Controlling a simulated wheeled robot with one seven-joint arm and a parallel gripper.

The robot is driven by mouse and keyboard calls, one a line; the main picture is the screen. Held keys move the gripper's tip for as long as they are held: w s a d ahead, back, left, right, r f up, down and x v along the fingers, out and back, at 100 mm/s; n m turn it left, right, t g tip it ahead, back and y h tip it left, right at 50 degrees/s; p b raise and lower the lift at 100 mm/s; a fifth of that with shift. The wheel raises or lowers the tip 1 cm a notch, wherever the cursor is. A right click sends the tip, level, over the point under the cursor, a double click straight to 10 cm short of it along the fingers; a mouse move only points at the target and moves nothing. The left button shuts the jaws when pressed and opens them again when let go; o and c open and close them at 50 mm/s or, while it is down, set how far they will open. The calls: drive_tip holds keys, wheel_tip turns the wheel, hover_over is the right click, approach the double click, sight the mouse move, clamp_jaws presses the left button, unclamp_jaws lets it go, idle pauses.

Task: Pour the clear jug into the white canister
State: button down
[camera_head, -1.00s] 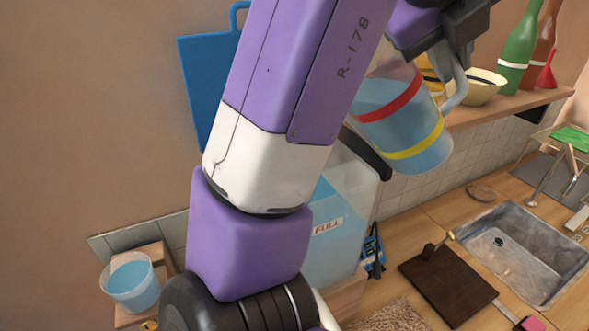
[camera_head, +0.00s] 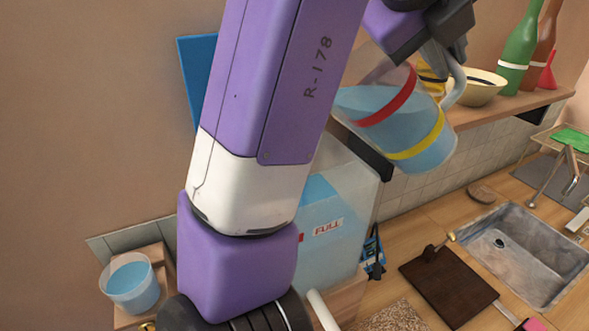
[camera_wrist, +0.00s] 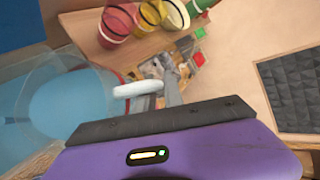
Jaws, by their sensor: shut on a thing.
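The clear jug (camera_head: 420,160) hangs tilted to the left in the head view, with a red band, a yellow band and blue liquid inside. The liquid lies close to its lower left rim. My gripper (camera_head: 441,60) is shut on the jug's pale handle (camera_head: 458,85). In the wrist view the jug (camera_wrist: 70,112) is at left and its handle (camera_wrist: 140,89) is by the finger. The pale canister (camera_head: 345,190), marked FULL and with a blue area, stands below and left of the jug. My arm hides its left part, and its opening is not clear. I cannot see a stream.
A shelf (camera_head: 540,101) with a cream bowl (camera_head: 482,92) and a green bottle (camera_head: 519,50) is close right of the jug. A clear tub (camera_head: 132,285) of blue liquid stands at lower left. A sink (camera_head: 525,250) and brown board (camera_head: 450,285) are at lower right.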

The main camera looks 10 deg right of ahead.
sight(409, 67)
drive_tip(key=shift+a+f+h+b, duration=0.35)
drive_tip(key=shift+a+h+b, duration=0.25)
drive_tip(key=shift+h, duration=0.2)
idle(1.2)
drive_tip(key=shift+w+a+r+n+h, duration=0.15)
drive_tip(key=shift+a+r+n+h, duration=0.05)
drive_tip(key=shift+a+n+h, duration=0.55)
idle(1.9)
drive_tip(key=shift+w+a+f+t+h+b, duration=0.1)
drive_tip(key=shift+a+f+t+h+b, duration=0.2)
drive_tip(key=shift+a+f+h+b, duration=0.7)
idle(1.4)
